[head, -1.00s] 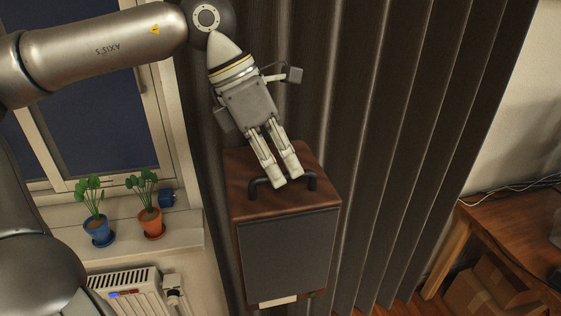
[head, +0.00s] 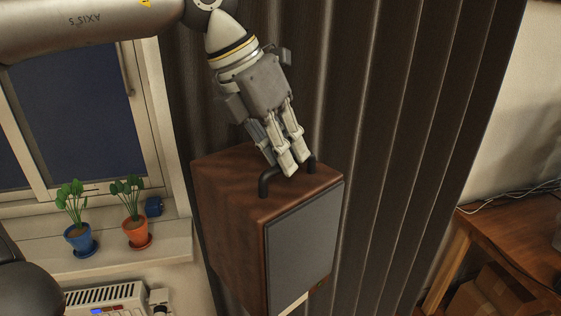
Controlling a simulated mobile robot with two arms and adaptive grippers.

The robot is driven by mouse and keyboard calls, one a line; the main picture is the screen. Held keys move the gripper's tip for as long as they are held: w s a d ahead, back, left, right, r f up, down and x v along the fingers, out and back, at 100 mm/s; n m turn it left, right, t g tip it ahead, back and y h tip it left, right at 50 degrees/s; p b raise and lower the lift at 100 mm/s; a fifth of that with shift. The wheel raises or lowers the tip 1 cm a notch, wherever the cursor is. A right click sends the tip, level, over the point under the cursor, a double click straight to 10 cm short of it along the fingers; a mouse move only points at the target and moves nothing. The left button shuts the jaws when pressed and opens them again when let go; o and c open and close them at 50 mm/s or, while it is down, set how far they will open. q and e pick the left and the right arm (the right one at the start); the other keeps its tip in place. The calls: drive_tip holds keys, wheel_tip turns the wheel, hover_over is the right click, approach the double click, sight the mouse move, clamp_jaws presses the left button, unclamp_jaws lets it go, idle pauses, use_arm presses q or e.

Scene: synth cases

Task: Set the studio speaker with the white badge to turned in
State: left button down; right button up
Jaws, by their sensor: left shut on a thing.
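The studio speaker (head: 232,222) is a brown wooden box with a dark grey front panel (head: 302,240) and a black handle (head: 265,184) on top. Its front faces to the lower right, and its left side shows broadly. The white badge (head: 292,304) shows in part at the bottom of the front, near the lower picture edge. My left gripper (head: 288,170) comes down from above and is shut on the handle. What the speaker stands on is out of view. My right gripper is not in view.
A dark pleated curtain (head: 400,130) hangs behind the speaker. At left, a blue pot (head: 79,239) and an orange pot (head: 137,232) with plants stand on the window sill (head: 180,243), above a radiator (head: 105,296). A wooden table (head: 500,235) stands at right.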

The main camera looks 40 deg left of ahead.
use_arm(q)
drive_tip(key=shift+w+r+n, duration=0.1)
drive_tip(key=shift+w+n, duration=0.1)
drive_tip(key=shift+n, duration=0.1)
drive_tip(key=c, duration=1.5)
unclamp_jaws()
drive_tip(key=v, duration=1.2)
drive_tip(key=shift+s+d, duration=0.15)
